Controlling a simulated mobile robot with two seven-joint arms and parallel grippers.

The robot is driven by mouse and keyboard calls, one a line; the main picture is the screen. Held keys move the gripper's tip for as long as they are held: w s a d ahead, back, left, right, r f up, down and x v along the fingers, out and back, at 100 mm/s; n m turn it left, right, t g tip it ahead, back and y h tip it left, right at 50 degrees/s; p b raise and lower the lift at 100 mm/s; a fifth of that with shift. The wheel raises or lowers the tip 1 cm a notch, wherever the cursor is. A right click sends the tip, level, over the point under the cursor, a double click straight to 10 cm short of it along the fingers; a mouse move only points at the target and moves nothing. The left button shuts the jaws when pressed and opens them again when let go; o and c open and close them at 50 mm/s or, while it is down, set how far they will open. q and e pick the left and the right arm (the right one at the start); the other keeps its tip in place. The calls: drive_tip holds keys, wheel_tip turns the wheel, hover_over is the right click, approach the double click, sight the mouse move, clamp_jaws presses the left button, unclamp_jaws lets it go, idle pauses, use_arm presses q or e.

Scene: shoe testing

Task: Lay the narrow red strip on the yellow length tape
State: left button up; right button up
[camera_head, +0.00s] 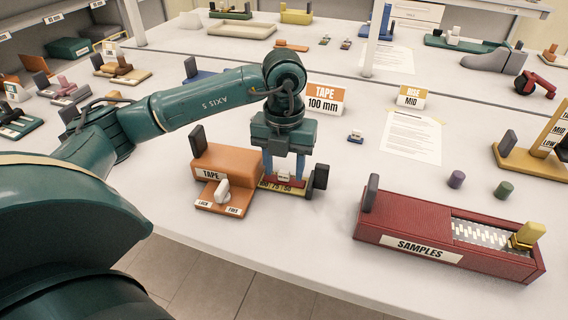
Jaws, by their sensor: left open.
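My left gripper (286,172) points straight down over the yellow length tape (267,188), its fingers open and spread. The narrow red strip (298,183) is between and just below the fingertips, with a small pale knob standing on it. It appears to lie on the tape, but the fingers hide part of it, so exact contact is unclear. The tape runs out from the orange tape housing (238,160) labelled TAPE to a dark end piece (320,178). My right gripper is not in view.
A white lever (222,192) stands on the housing's front plate, between LOCK and FREE labels. The red SAMPLES box (400,228) stands at the right. Sign blocks (324,98) stand behind. The white table between tape and box is clear.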

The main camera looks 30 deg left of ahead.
sight(284, 171)
use_arm(q)
drive_tip(key=shift+r, duration=0.85)
wheel_tip(284, 171, up, 12)
drive_tip(key=p, duration=0.1)
drive_tip(key=shift+f, duration=0.25)
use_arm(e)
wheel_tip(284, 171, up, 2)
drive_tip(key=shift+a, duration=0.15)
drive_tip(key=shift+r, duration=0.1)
